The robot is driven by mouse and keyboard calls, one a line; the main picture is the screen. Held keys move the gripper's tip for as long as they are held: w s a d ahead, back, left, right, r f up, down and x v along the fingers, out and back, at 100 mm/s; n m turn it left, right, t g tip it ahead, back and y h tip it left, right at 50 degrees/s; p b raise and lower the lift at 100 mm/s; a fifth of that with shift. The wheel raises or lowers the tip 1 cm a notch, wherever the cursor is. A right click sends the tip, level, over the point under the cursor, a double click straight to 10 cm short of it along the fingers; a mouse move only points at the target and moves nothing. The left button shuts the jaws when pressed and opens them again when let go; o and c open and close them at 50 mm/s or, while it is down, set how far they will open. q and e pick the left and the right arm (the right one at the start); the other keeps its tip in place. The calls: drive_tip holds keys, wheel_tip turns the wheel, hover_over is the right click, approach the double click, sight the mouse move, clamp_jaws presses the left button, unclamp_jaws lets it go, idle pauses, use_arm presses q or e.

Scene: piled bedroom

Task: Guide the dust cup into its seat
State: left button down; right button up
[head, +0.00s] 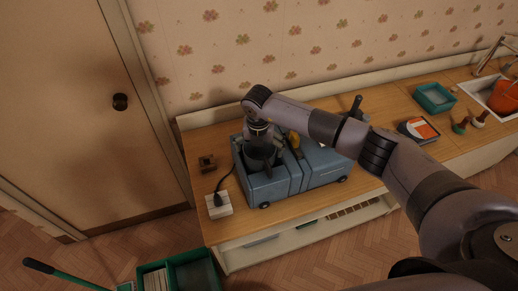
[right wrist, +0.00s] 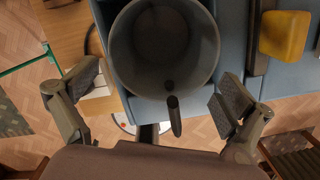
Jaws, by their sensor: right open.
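The blue vacuum body (head: 325,165) stands on the wooden worktop in the head view, with small wheels along its lower edge. A grey dust cup (head: 262,157) is at its left end; the right wrist view shows the cup (right wrist: 165,75) from above, open and empty, with a dark tab at its near rim. My right gripper (head: 260,135) is above the cup, pointing down. Its open fingers (right wrist: 158,92) are apart on either side of the cup's near side, with gaps to it. The cup's underside is hidden, so I cannot tell how it sits. My left gripper is out of view.
A white socket block (head: 219,206) with a black plug and cable lies left of the body, near a small brown block (head: 207,162). A teal tray (head: 435,97) and an orange-topped box (head: 418,130) stand to the right. A green crate (head: 190,272) is on the floor.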

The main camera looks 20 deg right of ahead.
drive_tip(key=shift+s+r, duration=0.1)
drive_tip(key=shift+r, duration=0.45)
idle(0.6)
wheel_tip(320, 180, up, 9)
drive_tip(key=s, duration=0.1)
drive_tip(key=shift+a, duration=0.2)
idle(0.6)
idle(0.4)
